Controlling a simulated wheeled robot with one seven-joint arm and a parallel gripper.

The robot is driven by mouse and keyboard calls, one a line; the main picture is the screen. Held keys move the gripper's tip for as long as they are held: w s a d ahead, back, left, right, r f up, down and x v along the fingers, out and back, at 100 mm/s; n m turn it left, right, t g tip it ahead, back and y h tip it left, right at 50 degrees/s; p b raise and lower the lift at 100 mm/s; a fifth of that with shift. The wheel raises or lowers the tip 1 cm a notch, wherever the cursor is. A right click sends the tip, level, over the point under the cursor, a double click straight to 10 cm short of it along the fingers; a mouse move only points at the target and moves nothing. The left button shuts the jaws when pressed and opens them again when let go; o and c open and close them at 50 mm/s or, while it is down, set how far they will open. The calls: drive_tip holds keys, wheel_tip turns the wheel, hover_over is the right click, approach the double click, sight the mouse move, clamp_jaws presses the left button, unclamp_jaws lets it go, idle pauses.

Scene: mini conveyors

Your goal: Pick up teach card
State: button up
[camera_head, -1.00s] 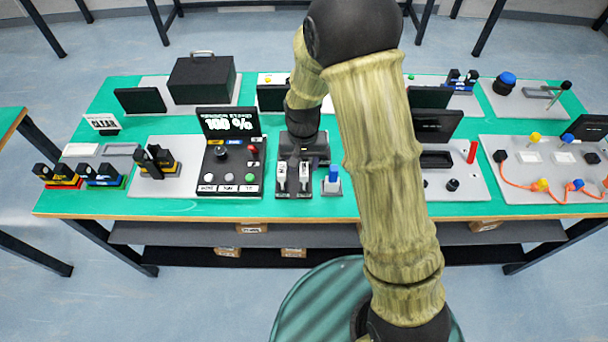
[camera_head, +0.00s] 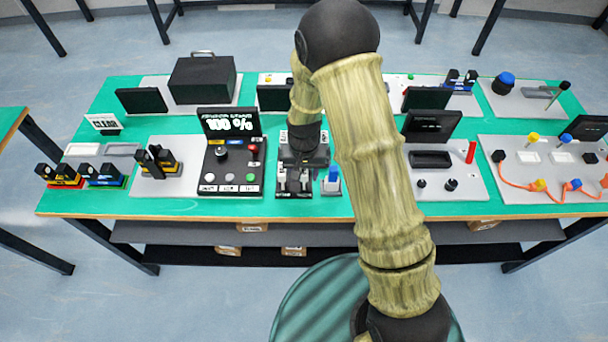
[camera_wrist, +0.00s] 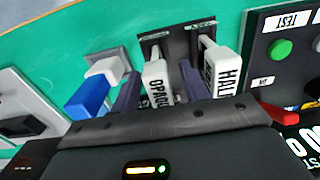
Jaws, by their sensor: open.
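Two white cards with black lettering stand side by side in a dark holder (camera_head: 294,193) at the table's front edge. In the wrist view, one card reads "OPAQUE" (camera_wrist: 157,88) and the other starts with "HAL" (camera_wrist: 225,72); no card reads "teach", so I cannot tell which is meant. My gripper (camera_wrist: 161,86) is open, with its dark fingers on either side of the "OPAQUE" card. Whether they touch it is unclear. In the head view, my gripper (camera_head: 305,160) is over the holder and hides the cards' upper parts.
A blue-and-white block (camera_head: 332,180) stands close beside the holder; it also shows in the wrist view (camera_wrist: 90,92). A black control panel (camera_head: 231,180) with buttons and a screen is close on the left. A grey plate (camera_head: 470,185) lies to the right. Green table shows along the front edge.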

clamp_jaws()
drive_tip(key=shift+r, duration=0.1)
wheel_tip(320, 180, up, 10)
drive_tip(key=shift+f+b, duration=0.1)
drive_tip(key=shift+b, duration=0.35)
idle(0.7)
